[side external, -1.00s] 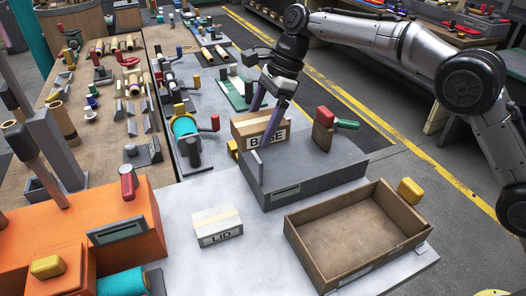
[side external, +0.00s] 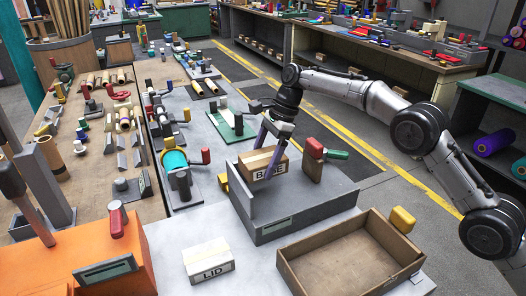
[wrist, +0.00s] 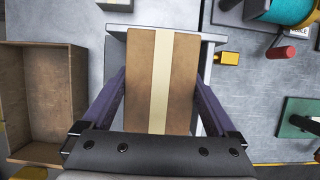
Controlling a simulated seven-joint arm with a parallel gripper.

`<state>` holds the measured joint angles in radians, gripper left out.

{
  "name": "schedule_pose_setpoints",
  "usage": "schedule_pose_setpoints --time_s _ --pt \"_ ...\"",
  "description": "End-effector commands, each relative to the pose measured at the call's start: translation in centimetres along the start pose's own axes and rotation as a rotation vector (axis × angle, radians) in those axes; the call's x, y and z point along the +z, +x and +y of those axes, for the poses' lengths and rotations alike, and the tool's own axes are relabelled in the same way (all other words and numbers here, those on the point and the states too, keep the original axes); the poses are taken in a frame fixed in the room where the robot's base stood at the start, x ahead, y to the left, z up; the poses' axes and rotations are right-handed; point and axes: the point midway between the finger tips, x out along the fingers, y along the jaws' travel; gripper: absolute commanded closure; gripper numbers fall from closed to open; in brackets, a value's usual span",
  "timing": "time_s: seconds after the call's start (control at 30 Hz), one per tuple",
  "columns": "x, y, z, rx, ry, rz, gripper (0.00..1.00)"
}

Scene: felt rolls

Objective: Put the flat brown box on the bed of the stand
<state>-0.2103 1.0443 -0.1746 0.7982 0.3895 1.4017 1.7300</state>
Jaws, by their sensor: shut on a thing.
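The flat brown box (side external: 258,159) has a pale tape strip and a front label reading BASE. My gripper (wrist: 162,82) is shut on it, with one purple finger along each long side in the wrist view. The box (wrist: 184,80) lies level over the grey stand (side external: 296,219), behind the stand's upright plate at left. I cannot tell whether its underside touches the bed, as the plate and fingers hide part of it.
A white box marked LID (side external: 207,259) lies in front on the pale tabletop. An open brown tray (side external: 396,278) stands at front right. A red-handled piece (side external: 314,160) stands on the stand's right side. An orange block (side external: 118,250) is at front left.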

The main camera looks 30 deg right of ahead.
Motion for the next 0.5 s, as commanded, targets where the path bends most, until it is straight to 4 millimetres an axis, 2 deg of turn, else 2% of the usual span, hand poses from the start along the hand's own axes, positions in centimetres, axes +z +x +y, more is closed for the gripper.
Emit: schedule_pose_setpoints --time_s 0.5 --pt "-0.25 0.62 0.01 -0.002 -0.002 0.000 0.85"
